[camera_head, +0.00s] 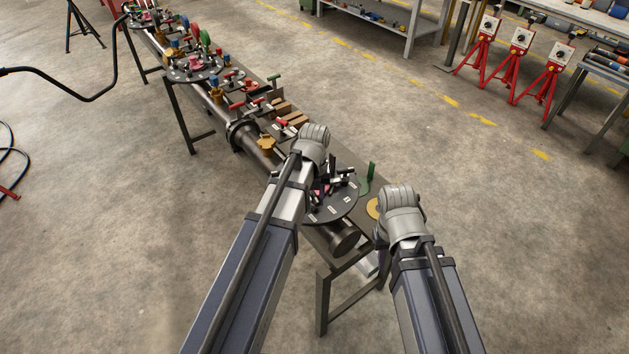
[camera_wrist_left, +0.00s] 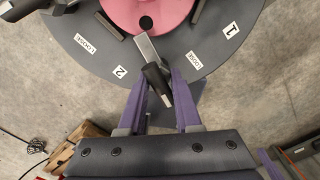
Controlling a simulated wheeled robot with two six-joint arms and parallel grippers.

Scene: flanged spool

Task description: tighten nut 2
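In the left wrist view a dark round flange (camera_wrist_left: 207,82) surrounds a pink hub (camera_wrist_left: 135,8). A lever handle with a flat silver part and a black end (camera_wrist_left: 156,77) lies over the flange, between the label "2" (camera_wrist_left: 120,72) and a label "LOOSE" (camera_wrist_left: 194,60). My left gripper (camera_wrist_left: 159,85) has its purple fingers apart, one on each side of the black end, with gaps visible. The flange also shows in the head view (camera_head: 335,212), partly behind my left arm. My right arm's grey wrist (camera_head: 402,210) is right of the flange; its fingers are hidden.
Label "1" (camera_wrist_left: 231,30) and another "LOOSE" label (camera_wrist_left: 85,43) are on the flange. A green upright piece (camera_head: 368,178) and a yellow disc (camera_head: 374,207) stand near the flange. A long bench with pipe and several coloured fittings (camera_head: 200,65) runs to the upper left.

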